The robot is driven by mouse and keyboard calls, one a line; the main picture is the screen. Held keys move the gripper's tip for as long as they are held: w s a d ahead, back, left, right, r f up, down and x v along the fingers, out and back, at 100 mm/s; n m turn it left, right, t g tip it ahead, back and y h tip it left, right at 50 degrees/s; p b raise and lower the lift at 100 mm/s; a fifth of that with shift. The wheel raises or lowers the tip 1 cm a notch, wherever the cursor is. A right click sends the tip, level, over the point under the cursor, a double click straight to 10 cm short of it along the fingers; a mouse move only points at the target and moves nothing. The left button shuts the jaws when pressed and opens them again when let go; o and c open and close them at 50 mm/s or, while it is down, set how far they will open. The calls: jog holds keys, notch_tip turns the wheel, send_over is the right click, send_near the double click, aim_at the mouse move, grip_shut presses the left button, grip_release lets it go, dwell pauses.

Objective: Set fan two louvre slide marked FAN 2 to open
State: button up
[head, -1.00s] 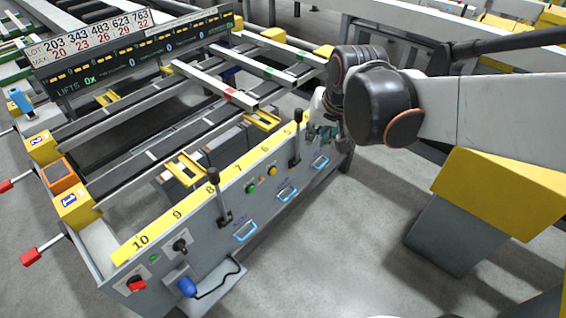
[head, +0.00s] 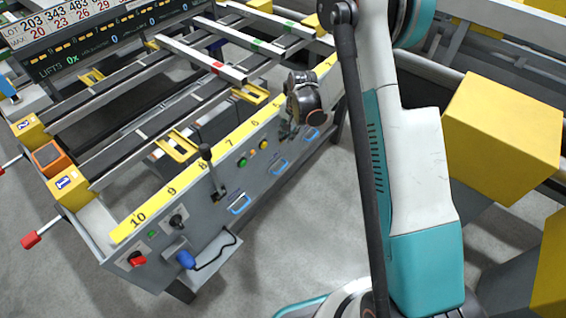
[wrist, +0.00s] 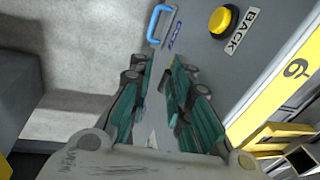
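Several blue handles sit low on the grey front panel of the runout table: a near one (head: 239,204), a middle one (head: 280,166) and a far one (head: 313,134). Their labels are too small to read, so I cannot tell which is FAN 2. My gripper is at the panel's far half; in the head view my wrist mostly hides its fingers. In the wrist view my gripper (wrist: 160,72) has its teal fingers apart with nothing between them. A blue handle (wrist: 157,21) with an unreadable blue label lies beyond the fingertips.
A yellow button (wrist: 222,20) marked BACK is right of the handle in the wrist view. A black lever (head: 208,165) stands up from the panel. A red knob (head: 137,259) and a blue corded device (head: 186,260) are at the near end. The floor before the panel is open.

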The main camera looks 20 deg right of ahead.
jog(key=m, duration=0.1)
send_near(283, 167)
jog(key=shift+g, duration=0.3)
jog(key=f+b, duration=0.1)
jog(key=f, duration=0.1)
jog(key=w+f+b, duration=0.1)
jog(key=f+b, duration=0.1)
jog(key=f, duration=0.1)
jog(key=f+b, duration=0.1)
jog(key=f, duration=0.1)
jog(key=shift+w+a+f+b, duration=0.3)
jog(key=shift+a+f+b, duration=0.05)
jog(key=shift+a, duration=0.05)
jog(key=shift+c, duration=0.5)
grip_shut()
